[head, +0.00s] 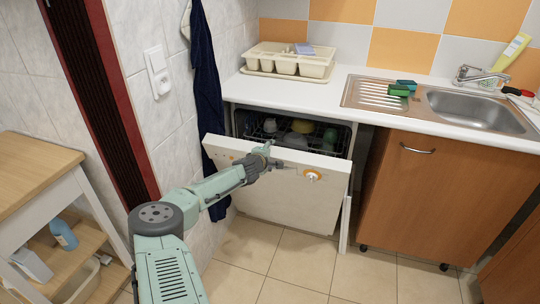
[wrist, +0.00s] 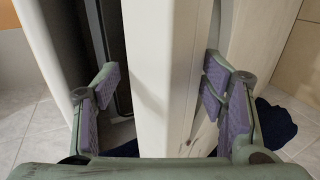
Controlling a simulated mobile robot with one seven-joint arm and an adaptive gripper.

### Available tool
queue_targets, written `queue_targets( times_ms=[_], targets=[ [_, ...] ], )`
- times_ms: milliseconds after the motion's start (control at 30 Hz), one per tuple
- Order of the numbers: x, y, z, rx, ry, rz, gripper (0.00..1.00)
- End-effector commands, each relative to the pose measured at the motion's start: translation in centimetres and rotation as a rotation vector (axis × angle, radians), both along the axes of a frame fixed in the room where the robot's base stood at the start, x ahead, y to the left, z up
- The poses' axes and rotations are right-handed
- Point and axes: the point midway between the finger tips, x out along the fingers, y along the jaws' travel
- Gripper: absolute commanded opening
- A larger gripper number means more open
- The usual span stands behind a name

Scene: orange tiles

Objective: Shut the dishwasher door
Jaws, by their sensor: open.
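The white dishwasher door (head: 295,205) stands partly open in the head view, tilted outward at the top. Above its top edge the dishwasher's inside (head: 295,132) shows, with a dark rack and several dishes. My gripper (head: 268,161) is at the door's upper edge, left of the orange-and-white round mark on its front. In the wrist view the door's edge (wrist: 160,90) runs between the two purple-padded fingers of my open gripper (wrist: 162,78). A gap shows on at least the left side; contact on the right is unclear.
A white counter (head: 395,110) with a dish rack (head: 288,62) and a steel sink (head: 475,110) lies above. A wooden cabinet (head: 430,190) stands right of the dishwasher. A dark blue cloth (head: 205,90) hangs at left. A wooden shelf unit (head: 50,190) is at lower left.

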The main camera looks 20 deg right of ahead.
Motion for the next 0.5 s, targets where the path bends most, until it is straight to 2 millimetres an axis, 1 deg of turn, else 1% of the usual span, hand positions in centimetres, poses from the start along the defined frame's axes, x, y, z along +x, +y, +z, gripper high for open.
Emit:
queue_targets(
  times_ms=[267, 367, 500],
  targets=[
    [-0.2, 0.0, -0.1, 0.001, 0.002, -0.001, 0.65],
    [-0.6, 0.4, 0.0, 0.0, 0.004, 0.0, 0.65],
    [-1.9, 1.3, 0.6, -0.004, 0.005, -0.001, 0.65]
  ],
)
